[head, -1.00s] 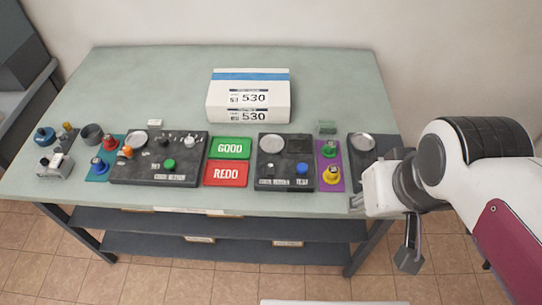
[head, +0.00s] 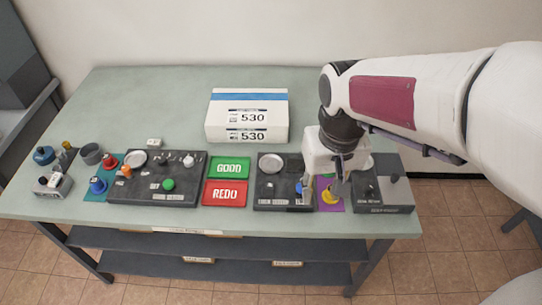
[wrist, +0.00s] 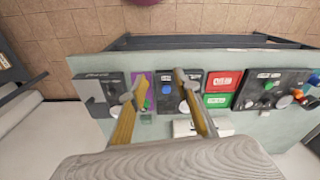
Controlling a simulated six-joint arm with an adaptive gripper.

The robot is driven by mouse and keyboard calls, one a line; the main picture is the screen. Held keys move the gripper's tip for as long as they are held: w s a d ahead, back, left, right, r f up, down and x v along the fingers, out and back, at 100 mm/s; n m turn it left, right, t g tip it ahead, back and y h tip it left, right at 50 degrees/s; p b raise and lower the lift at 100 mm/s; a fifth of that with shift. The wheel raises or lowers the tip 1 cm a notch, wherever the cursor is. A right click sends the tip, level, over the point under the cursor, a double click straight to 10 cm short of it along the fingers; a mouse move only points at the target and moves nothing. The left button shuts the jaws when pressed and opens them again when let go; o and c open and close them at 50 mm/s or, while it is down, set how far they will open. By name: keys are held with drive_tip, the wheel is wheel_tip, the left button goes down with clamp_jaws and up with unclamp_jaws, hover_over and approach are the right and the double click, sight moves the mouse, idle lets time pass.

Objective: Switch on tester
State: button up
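Several dark control boxes lie along the table's front; their small labels are too blurred to tell which is the tester. The rightmost box (head: 383,200) has lighter grey parts on top and shows at the left of the wrist view (wrist: 90,107). The middle box (head: 270,187) has a round light dial and a blue button; the button (wrist: 168,89) shows between my fingers in the wrist view. My gripper (head: 322,190) is open and empty, pointing down over the purple mat (head: 329,206) and the middle box's right edge. It hides part of both.
Green GOOD (head: 229,168) and red REDO (head: 225,193) pads lie left of the middle box. A left box (head: 150,198) with several knobs and small loose parts lie farther left. A white carton (head: 247,116) stands behind.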

drive_tip(key=g, duration=0.2)
hover_over(270, 184)
drive_tip(key=s+d, duration=0.2)
drive_tip(key=s, duration=0.2)
wheel_tip(270, 184, down, 10)
drive_tip(key=shift+w+a+f+m+t, duration=0.15)
drive_tip(key=shift+w+a+m, duration=0.15)
drive_tip(key=shift+w, duration=0.2)
drive_tip(key=shift+w+a+f+m+t, duration=0.1)
drive_tip(key=shift+w+a+m+t, duration=0.1)
drive_tip(key=shift+w+a, duration=0.25)
drive_tip(key=shift+w+a+r+m, duration=0.25)
drive_tip(key=shift+w+r+m, duration=0.45)
drive_tip(key=shift+w, duration=0.35)
drive_tip(key=shift+f, duration=3.85)
drive_tip(key=shift+c, duration=0.4)
clamp_jaws()
